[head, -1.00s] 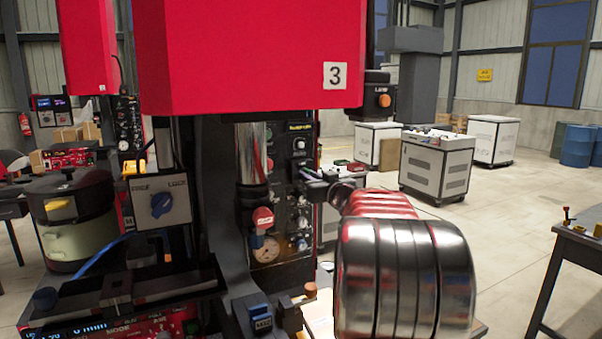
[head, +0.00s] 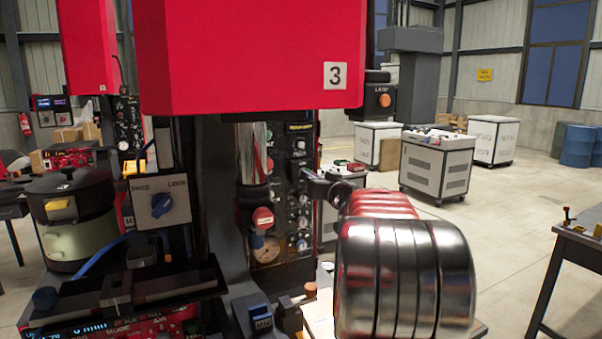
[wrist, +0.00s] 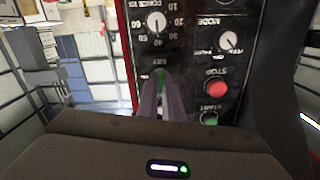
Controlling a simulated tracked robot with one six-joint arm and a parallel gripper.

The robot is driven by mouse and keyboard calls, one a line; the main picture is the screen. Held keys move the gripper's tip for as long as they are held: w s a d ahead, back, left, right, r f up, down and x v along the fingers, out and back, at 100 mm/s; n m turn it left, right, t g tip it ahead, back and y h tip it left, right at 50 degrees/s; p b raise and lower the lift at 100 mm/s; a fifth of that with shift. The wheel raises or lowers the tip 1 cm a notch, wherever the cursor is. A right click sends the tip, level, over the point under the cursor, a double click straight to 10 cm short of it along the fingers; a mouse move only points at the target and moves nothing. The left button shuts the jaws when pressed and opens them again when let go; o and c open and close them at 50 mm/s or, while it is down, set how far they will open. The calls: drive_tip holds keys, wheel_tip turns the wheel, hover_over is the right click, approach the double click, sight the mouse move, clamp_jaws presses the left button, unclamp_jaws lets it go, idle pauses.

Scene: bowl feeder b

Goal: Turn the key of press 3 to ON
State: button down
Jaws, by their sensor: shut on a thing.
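Press 3 (head: 250,55) is the red machine with a "3" plate, in the head view. Its dark control panel (head: 268,222) faces right of the column. My gripper (head: 308,176) reaches in from the right to the panel's upper part. In the wrist view the panel (wrist: 190,60) appears upside down. There my gripper's two fingers (wrist: 161,86) are close together at the panel, below a small label. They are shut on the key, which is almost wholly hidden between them. I cannot read whether the key points to ON.
In the wrist view a white dial (wrist: 155,23), a mode knob (wrist: 228,41), a red stop button (wrist: 216,88) and a green start button (wrist: 210,118) sit close around the fingers. In the head view a gauge (head: 266,249) and a lamp box (head: 379,99) are near.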

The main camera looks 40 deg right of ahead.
drive_tip(key=shift+m, duration=1.4)
drive_tip(key=m, duration=0.5)
drive_tip(key=m, duration=0.5)
